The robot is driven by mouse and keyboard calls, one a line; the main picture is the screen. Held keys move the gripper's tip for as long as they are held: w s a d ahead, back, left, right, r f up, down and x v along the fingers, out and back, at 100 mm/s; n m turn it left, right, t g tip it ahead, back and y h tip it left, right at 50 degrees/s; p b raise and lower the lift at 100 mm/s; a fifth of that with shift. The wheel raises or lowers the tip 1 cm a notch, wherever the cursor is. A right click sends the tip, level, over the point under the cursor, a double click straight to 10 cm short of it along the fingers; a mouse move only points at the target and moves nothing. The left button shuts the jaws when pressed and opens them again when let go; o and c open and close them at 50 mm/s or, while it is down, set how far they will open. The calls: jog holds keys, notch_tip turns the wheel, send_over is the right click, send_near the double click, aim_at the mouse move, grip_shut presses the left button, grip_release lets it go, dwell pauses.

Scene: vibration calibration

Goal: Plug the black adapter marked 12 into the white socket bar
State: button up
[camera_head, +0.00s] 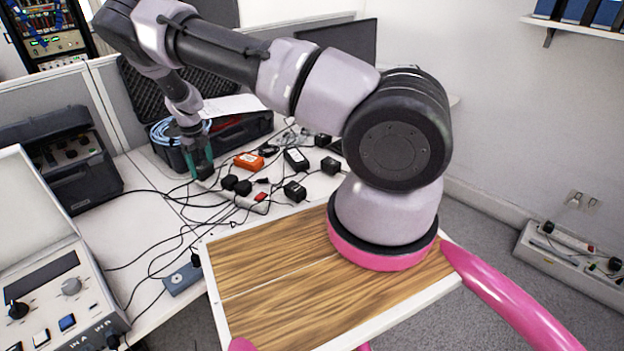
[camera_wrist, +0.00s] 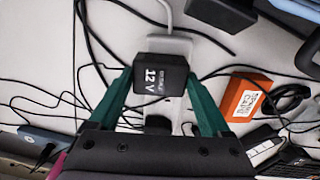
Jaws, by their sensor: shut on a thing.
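The black adapter marked 12 V (camera_wrist: 160,80) is between the green fingers of my gripper (camera_wrist: 159,78), which is shut on it. Its label faces the wrist camera. The white socket bar (camera_wrist: 165,45) shows behind and above the adapter, with a white cable leaving its top end. In the head view, my gripper (camera_head: 200,167) is at the far left end of the socket bar (camera_head: 250,205), which carries black plugs (camera_head: 236,185) and a red switch. The adapter covers that end of the bar. I cannot tell whether it is seated or just above.
An orange adapter (camera_head: 249,161) and several other black adapters (camera_head: 295,159) lie right of the bar among loose black cables. An open black case (camera_head: 240,130) stands behind. A grey instrument (camera_head: 60,295) stands at the front left.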

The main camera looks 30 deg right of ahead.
aim_at(202, 166)
jog(key=shift+f, duration=0.15)
dwell(0.5)
jog(key=o, duration=1.2)
jog(key=shift+c, duration=0.2)
jog(key=shift+r, duration=2.6)
notch_tip(202, 166, up, 11)
